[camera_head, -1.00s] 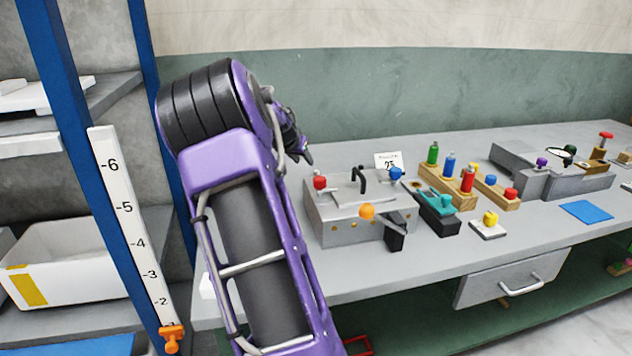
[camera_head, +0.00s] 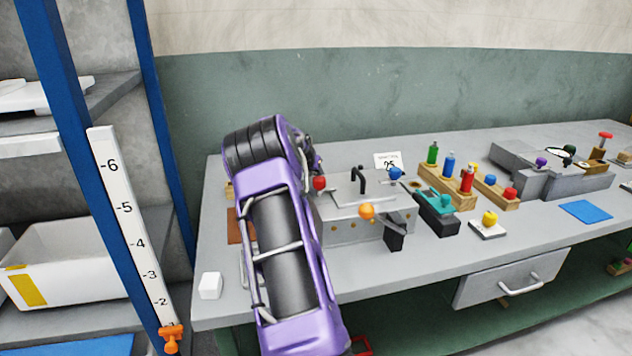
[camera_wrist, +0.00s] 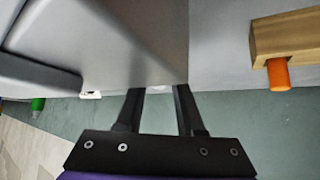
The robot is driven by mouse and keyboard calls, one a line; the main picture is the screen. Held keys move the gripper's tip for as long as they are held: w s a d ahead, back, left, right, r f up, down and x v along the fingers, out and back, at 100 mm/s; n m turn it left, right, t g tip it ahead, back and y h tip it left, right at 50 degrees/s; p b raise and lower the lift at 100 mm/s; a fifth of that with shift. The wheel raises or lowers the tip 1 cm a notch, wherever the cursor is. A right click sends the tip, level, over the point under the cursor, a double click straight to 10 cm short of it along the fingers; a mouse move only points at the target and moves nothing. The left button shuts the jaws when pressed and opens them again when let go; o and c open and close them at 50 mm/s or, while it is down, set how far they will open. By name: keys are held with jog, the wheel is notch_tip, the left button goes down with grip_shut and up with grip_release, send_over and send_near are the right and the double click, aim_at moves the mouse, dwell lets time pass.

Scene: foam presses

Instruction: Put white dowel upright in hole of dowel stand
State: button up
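My gripper (camera_wrist: 160,100) shows in the wrist view with its two dark fingers a little apart; in the head view my arm hides it. A small pale patch (camera_wrist: 160,88) lies between the fingertips; I cannot tell whether it is the white dowel or whether it is gripped. No other white dowel is clear. A wooden block (camera_wrist: 290,38) with an orange peg (camera_wrist: 278,74) is at the right of the wrist view, apart from the fingers. A wooden block at left (camera_head: 228,190) is mostly behind my arm in the head view. I cannot tell which block is the dowel stand.
A grey press (camera_head: 360,215) with red, blue and orange knobs is right of my arm. Wooden holders (camera_head: 450,188) with coloured pegs stand further right. A white block (camera_head: 210,285) and a brown mat (camera_head: 233,225) are at left.

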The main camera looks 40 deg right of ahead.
grip_shut()
dwell(0.4)
